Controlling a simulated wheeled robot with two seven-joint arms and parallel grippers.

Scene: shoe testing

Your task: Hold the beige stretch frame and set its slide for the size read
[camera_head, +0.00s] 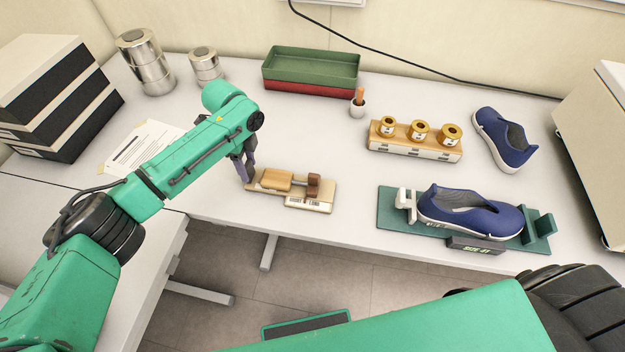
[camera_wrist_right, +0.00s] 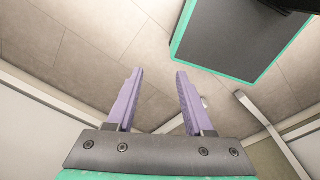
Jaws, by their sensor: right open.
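The beige stretch frame (camera_head: 310,204) lies on the white table in the head view, with a tan wooden block (camera_head: 276,180) on its left part and a brown slide block (camera_head: 314,183) toward its right end. My left gripper (camera_head: 246,178) points down at the frame's left end; whether its fingers touch or grip it is unclear. My right gripper (camera_wrist_right: 155,88) is open and empty above the floor in the wrist view. A green fixture (camera_head: 392,229) holds a blue shoe (camera_head: 470,212); its dark size label (camera_head: 476,248) seems to read 41.
A wooden stand (camera_head: 415,149) with several gold rolls and a second blue shoe (camera_head: 504,138) are behind the fixture.

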